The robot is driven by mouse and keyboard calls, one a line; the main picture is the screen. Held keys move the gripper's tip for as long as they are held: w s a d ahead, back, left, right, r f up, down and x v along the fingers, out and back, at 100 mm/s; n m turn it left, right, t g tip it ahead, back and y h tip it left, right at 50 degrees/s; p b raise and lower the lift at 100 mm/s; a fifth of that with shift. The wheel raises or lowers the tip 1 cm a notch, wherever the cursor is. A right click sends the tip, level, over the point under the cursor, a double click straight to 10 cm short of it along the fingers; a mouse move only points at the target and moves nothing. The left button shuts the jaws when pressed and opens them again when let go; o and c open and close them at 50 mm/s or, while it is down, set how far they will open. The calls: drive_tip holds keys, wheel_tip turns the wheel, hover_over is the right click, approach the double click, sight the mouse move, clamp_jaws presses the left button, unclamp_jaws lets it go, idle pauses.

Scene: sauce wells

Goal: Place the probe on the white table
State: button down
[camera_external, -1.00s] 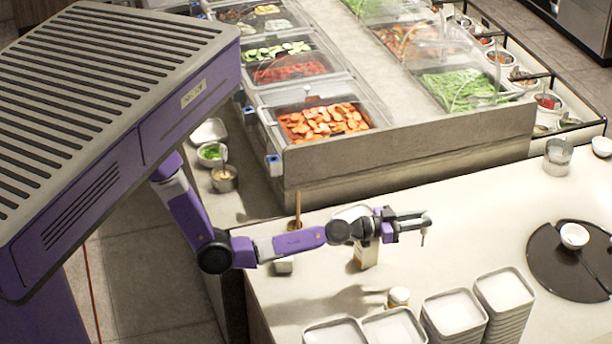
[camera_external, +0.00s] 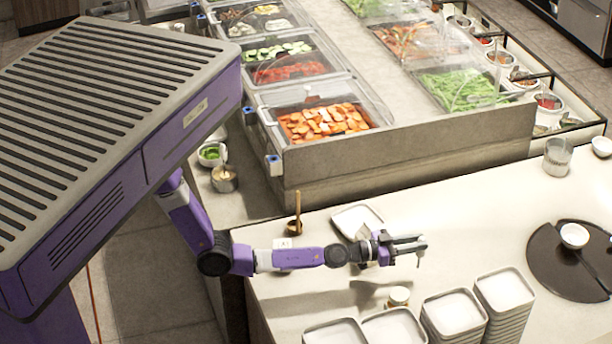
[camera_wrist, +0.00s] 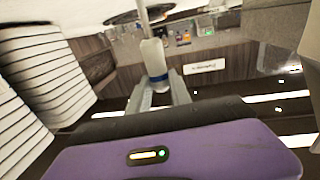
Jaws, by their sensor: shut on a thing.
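My gripper (camera_external: 420,244) is shut on the probe and holds it out over the white table (camera_external: 480,225). In the external view the probe (camera_external: 420,258) is a small pale piece hanging below the fingertips. In the wrist view the probe (camera_wrist: 154,62) is a pale, whitish body with a blue band near its lower end and a thin grey stem above, between the fingers (camera_wrist: 160,90). The probe looks clear of the tabletop in the external view, but the exact gap is hard to judge.
A white square plate (camera_external: 345,218) lies behind my wrist. A small jar (camera_external: 398,296) stands below it, with stacks of square dishes (camera_external: 455,310) at the front. A dark round board (camera_external: 545,265) with a white bowl (camera_external: 574,236) is at right. Table between gripper and board is clear.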

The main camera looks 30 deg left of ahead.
drive_tip(key=shift+f+b, duration=1.35)
drive_tip(key=shift+f, duration=0.6)
drive_tip(key=shift+f, duration=0.1)
drive_tip(key=shift+f, duration=0.15)
drive_tip(key=c, duration=1.2)
unclamp_jaws()
drive_tip(key=p+v, duration=0.2)
drive_tip(key=v, duration=0.4)
drive_tip(key=p+v, duration=0.2)
drive_tip(key=v, duration=0.4)
drive_tip(key=shift+r, duration=0.25)
